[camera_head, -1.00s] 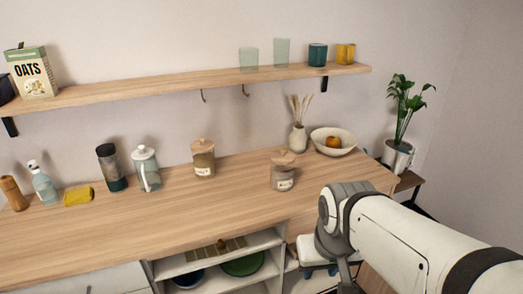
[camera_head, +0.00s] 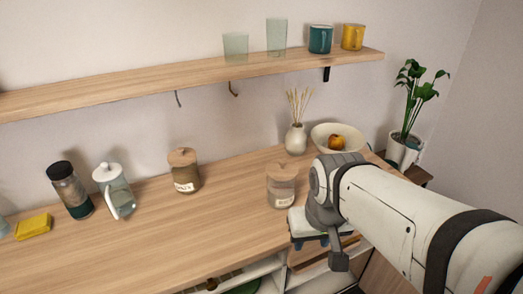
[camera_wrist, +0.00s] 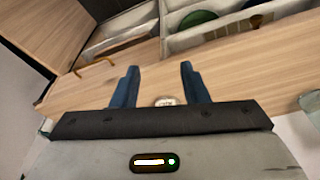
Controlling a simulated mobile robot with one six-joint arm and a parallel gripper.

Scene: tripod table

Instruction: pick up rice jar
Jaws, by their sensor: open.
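Two glass jars with wooden lids and white labels stand upright on the counter in the head view. The nearer jar (camera_head: 282,186) is right of centre; the other jar (camera_head: 184,171) is further left. Their labels are too small to read surely, so I cannot tell which is the rice jar. My gripper (camera_head: 312,226) is near the counter's front right, just below and right of the nearer jar. In the wrist view my gripper (camera_wrist: 159,72) has its two blue fingers apart with nothing held. A pale label (camera_wrist: 165,101) shows between the finger bases; the rest is hidden.
A reed vase (camera_head: 296,139) and bowl (camera_head: 326,130) are behind the nearer jar. A wall shelf (camera_head: 180,84) overhangs. The counter's front (camera_head: 150,240) is clear.

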